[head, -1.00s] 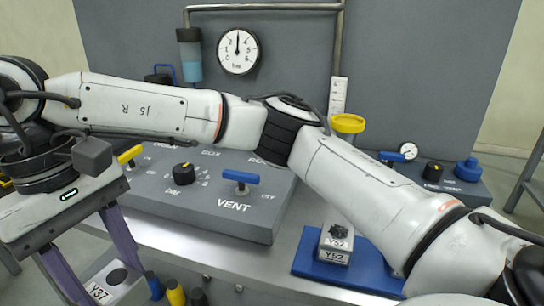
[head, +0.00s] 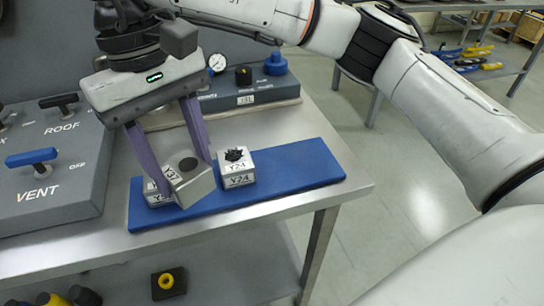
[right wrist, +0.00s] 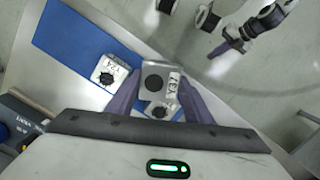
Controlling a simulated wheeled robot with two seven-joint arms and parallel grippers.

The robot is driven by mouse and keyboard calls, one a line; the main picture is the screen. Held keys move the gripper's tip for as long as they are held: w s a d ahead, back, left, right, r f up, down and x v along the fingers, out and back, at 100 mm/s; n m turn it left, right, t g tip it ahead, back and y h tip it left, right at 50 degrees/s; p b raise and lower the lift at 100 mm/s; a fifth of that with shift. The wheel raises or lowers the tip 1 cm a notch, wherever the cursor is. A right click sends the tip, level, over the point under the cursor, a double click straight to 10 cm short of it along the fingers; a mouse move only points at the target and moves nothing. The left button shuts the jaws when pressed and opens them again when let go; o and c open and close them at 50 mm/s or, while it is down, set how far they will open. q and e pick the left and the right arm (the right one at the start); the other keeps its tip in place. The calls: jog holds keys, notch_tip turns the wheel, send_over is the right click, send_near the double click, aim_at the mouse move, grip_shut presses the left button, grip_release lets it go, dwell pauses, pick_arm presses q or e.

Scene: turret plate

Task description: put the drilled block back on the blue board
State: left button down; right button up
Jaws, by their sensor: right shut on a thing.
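My right gripper (head: 184,170) is shut on the drilled block (head: 196,188), a grey block with a dark round hole on top and a Y37 label. It holds the block, tilted in the head view, over the left part of the blue board (head: 300,165). The drilled block also shows between the purple fingers in the right wrist view (right wrist: 153,72). A block with a black top piece (right wrist: 160,111) is behind it on the board, partly hidden. Block Y24 (head: 237,178) stands on the board to the right. My left gripper (right wrist: 226,46) shows small in the right wrist view, its opening unclear.
The grey panel with the VENT handle (head: 32,158) stands left of the board. A grey box with a gauge and blue knob (head: 255,95) is behind it. The board's right part is clear, close to the bench edge.

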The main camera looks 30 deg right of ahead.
jog(key=d+m, duration=0.3)
jog(key=m, duration=0.5)
jog(key=w+d+r+m+t+y+p, duration=0.1)
jog(key=d+m, duration=0.3)
jog(key=m, duration=0.4)
jog(key=d+r+m+t+y, duration=0.1)
jog(key=d+m, duration=0.2)
jog(key=m, duration=0.4)
jog(key=shift+w+d+r+m+p, duration=0.1)
jog(key=shift+w+d+m+p, duration=0.2)
jog(key=shift+m+p, duration=0.1)
jog(key=d+m+t+h, duration=0.1)
jog(key=d+m, duration=0.3)
jog(key=m, duration=0.6)
jog(key=r+m+h+p, duration=0.2)
jog(key=m, duration=1.4)
send_over(298, 160)
jog(key=shift+m, duration=0.3)
jog(key=f, duration=0.9)
jog(key=shift+s+a+f+p, duration=0.25)
jog(key=shift+a+p, duration=0.1)
jog(key=shift+a, duration=0.05)
jog(key=shift+f, duration=0.4)
